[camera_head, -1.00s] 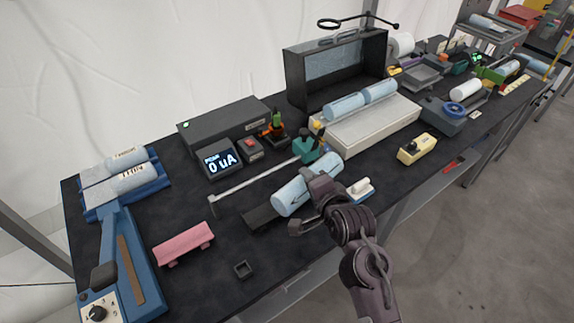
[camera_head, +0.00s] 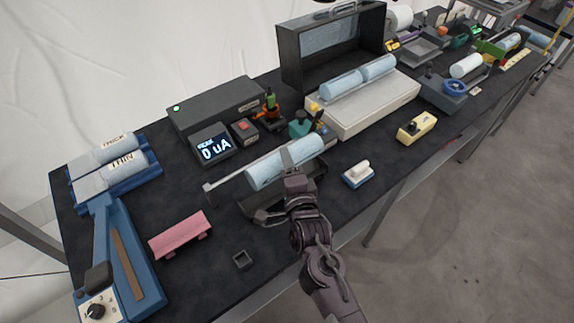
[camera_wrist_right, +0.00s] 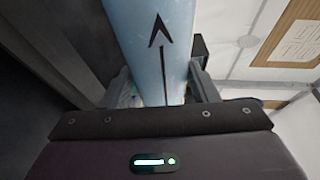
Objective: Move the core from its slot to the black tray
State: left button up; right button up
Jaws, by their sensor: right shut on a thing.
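The core is a light blue cylinder (camera_head: 268,171) lying nearly level at the middle of the bench. My right gripper (camera_head: 289,162) is shut across its middle. In the right wrist view the core (camera_wrist_right: 152,40) shows a black arrow and line, with a finger on each side. The black tray (camera_head: 314,180) lies under and just in front of the core, partly hidden by it and by my arm. The core appears to be above the tray; I cannot tell whether they touch. My left gripper is not in view.
A white block (camera_head: 372,112) holds two more blue cylinders. A meter (camera_head: 212,147) reads 0 uA.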

jog(key=shift+f+b, duration=3)
jog(key=shift+f, duration=0.45)
jog(key=shift+s+d+f+b, duration=0.1)
jog(key=shift+s+f+b, duration=0.1)
jog(key=shift+f, duration=0.25)
jog(key=shift+s+d+f+b, duration=0.1)
jog(key=shift+f+b, duration=0.1)
jog(key=shift+f, duration=0.35)
jog(key=o, duration=1.1)
jog(key=shift+c, duration=0.2)
jog(key=shift+o, duration=1.1)
jog(key=shift+f, duration=0.1)
jog(key=shift+s+d+f+b, duration=0.1)
jog(key=shift+s+b, duration=0.25)
jog(key=shift+s, duration=0.25)
jog(key=shift+o, duration=0.8)
jog(key=s+r, duration=0.1)
jog(key=s, duration=0.1)
jog(key=s+d, duration=0.1)
jog(key=s, duration=0.1)
jog(key=s+r+b, duration=0.1)
jog(key=s, duration=0.1)
jog(key=shift+d+r, duration=0.25)
jog(key=shift+r, duration=0.05)
jog(key=shift+s+r, duration=0.15)
jog(key=shift+w+a, duration=0.1)
jog(key=shift+w, duration=0.1)
